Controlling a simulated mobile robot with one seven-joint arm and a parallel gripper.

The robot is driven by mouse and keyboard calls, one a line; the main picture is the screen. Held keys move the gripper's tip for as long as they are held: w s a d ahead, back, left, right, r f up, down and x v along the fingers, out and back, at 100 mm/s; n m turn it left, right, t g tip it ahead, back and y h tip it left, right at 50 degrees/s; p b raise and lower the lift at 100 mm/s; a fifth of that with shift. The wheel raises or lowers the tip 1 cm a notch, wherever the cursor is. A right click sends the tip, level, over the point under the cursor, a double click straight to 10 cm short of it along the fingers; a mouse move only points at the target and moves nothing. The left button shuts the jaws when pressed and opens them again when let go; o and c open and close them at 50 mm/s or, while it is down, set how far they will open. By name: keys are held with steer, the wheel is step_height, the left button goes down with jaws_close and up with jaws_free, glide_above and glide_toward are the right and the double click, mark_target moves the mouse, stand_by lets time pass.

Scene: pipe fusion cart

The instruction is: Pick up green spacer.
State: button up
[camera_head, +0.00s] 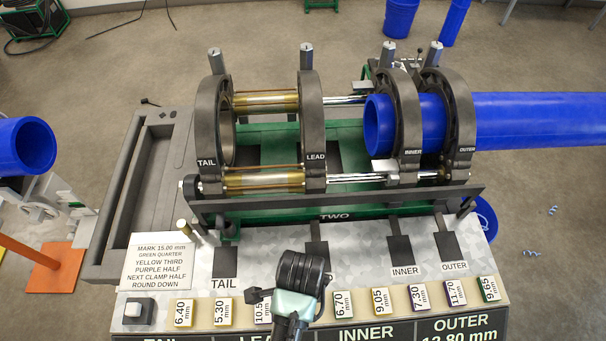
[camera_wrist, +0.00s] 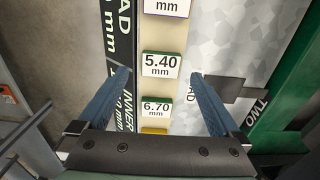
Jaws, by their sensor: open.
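The spacers are small blocks with white number labels, set in a row along the cart's front ledge. The 9.65 mm spacer (camera_head: 489,289) at the right end shows a green edge. The 6.70 mm spacer (camera_head: 343,304) also looks green-edged; it shows low in the wrist view (camera_wrist: 156,108). My gripper (camera_wrist: 160,75) is open and empty above the row. Its fingers are hidden in the head view.
Yellow-edged 6.40 mm (camera_head: 183,313) and 5.30 mm (camera_head: 222,312) spacers stand left of my arm. The 9.05 mm (camera_head: 381,301), 7.30 mm (camera_head: 419,297) and 11.70 mm (camera_head: 455,292) spacers stand right. The clamp machine (camera_head: 312,130) with a blue pipe (camera_head: 540,118) rises behind.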

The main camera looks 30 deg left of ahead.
steer(key=shift+w+d+f+p, duration=0.1)
steer(key=shift+f+p, duration=0.1)
steer(key=shift+f, duration=0.95)
steer(key=shift+w+f+p, duration=0.1)
steer(key=shift+f+p, duration=0.1)
steer(key=shift+f, duration=0.95)
steer(key=shift+c, duration=0.2)
steer(key=c, duration=1.2)
steer(key=shift+c, duration=0.2)
